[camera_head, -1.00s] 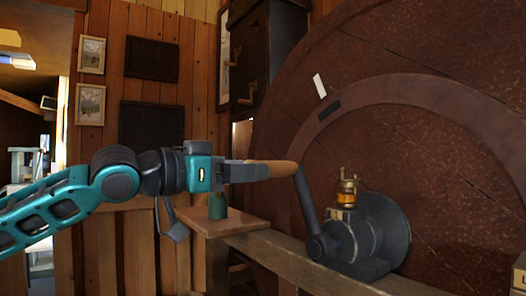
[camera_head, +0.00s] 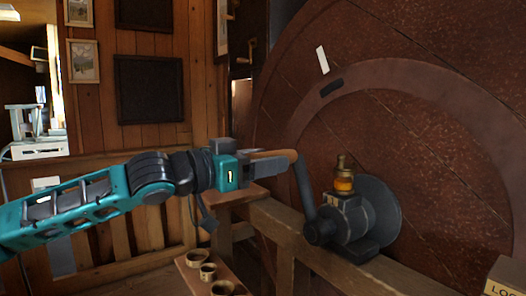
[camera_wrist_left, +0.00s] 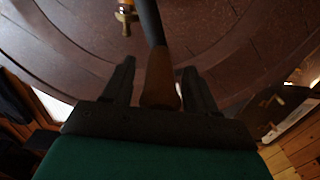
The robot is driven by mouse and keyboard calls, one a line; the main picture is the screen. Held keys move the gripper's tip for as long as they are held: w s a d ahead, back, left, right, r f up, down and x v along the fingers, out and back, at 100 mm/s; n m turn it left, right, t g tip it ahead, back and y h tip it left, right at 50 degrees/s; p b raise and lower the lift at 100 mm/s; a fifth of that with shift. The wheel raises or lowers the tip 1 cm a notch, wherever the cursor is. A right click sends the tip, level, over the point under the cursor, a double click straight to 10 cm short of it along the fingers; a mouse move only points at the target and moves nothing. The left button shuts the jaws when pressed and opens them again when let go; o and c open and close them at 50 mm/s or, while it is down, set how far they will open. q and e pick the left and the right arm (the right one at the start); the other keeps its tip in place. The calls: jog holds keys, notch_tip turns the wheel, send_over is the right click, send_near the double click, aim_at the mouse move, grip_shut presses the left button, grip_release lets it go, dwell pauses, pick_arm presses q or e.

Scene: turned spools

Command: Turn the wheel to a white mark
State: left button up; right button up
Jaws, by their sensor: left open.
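A huge dark red wheel (camera_head: 430,140) fills the right of the head view. A white mark (camera_head: 322,60) is on its outer part, just above a black mark (camera_head: 331,88) on the lighter ring. A dark crank arm (camera_head: 306,190) rises from a grey hub (camera_head: 350,222) and ends in a wooden handle (camera_head: 276,154). My left gripper (camera_head: 258,156) is at the handle. In the left wrist view the open fingers stand either side of the handle (camera_wrist_left: 160,82), with gaps visible. My right gripper is out of view.
A brass and amber fitting (camera_head: 343,175) stands on the hub. A wooden beam (camera_head: 290,228) runs beneath the crank. Several small cups (camera_head: 208,271) stand on a low bench. A labelled box (camera_head: 505,275) is at the lower right.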

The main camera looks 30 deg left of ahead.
pick_arm(q)
grip_shut()
dwell(0.6)
